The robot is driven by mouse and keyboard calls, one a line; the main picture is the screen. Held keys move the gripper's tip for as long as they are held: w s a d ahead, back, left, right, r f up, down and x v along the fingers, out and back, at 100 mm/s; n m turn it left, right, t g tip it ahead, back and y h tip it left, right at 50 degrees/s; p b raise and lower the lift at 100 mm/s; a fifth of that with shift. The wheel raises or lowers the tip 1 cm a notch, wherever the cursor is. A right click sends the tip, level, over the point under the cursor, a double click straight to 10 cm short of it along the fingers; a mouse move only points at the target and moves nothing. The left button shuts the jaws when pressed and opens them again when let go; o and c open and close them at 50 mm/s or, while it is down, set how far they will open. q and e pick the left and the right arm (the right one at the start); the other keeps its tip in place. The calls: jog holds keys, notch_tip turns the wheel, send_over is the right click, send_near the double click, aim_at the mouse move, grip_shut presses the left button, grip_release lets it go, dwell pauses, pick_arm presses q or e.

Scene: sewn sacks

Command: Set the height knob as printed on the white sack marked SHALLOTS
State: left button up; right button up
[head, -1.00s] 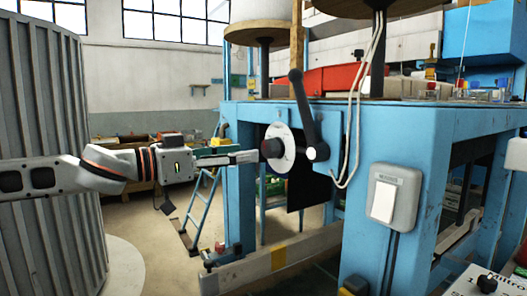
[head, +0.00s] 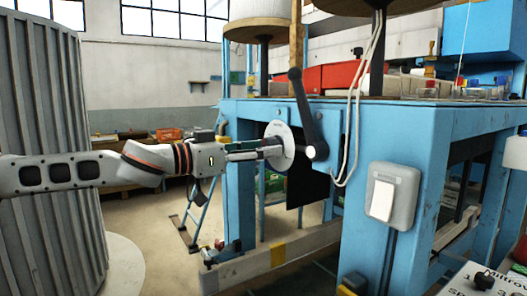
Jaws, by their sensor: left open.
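A white round dial (head: 287,150) sits on the blue machine frame, beside a black crank lever. The dark knob at its centre is mostly hidden behind my fingertips. My left gripper (head: 265,150) comes in from the left at the knob, with its fingers open. I cannot tell whether the fingers touch the knob. The marks on the dial are too small to read. No white sack marked SHALLOTS shows in this view. My right gripper is not in view.
The black crank lever (head: 307,112) stands close to the right of the dial. A grey switch box (head: 393,194) is on the blue frame (head: 360,240). White cords hang between them. A printed panel with a black knob (head: 486,282) is at the bottom right.

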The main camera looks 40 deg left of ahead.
pick_arm(q)
jog(key=shift+w+d, duration=0.1)
jog(key=shift+w, duration=0.15)
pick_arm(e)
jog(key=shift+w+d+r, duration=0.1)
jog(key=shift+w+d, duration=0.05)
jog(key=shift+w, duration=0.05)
pick_arm(q)
jog(key=c, duration=1.1)
